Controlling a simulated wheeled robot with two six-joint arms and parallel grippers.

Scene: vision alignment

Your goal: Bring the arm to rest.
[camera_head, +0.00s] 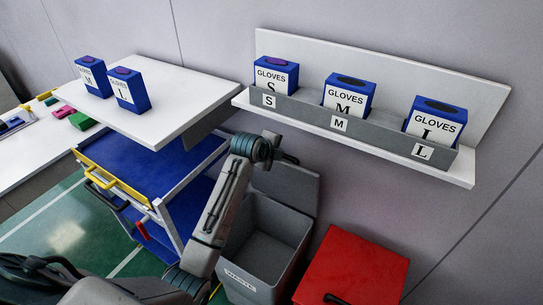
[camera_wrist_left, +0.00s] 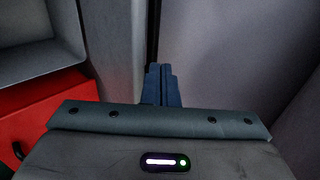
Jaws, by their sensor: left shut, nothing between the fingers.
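My left arm (camera_head: 213,212) rises from the bottom of the head view, bent, with its wrist (camera_head: 250,148) in front of the wall below the glove shelf. In the left wrist view my left gripper (camera_wrist_left: 161,85) has its two dark blue fingers together, with nothing between them. In the head view the fingers are too small and dark to make out clearly. My right gripper is in neither view.
A wall shelf (camera_head: 467,180) holds glove boxes labelled S, M and L. An open grey waste bin (camera_head: 240,279) and a red box (camera_head: 352,268) stand below. Two glove boxes (camera_head: 92,76) (camera_head: 128,90) stand on a white tabletop (camera_head: 185,92). A blue cart (camera_head: 125,165) stands left of the arm.

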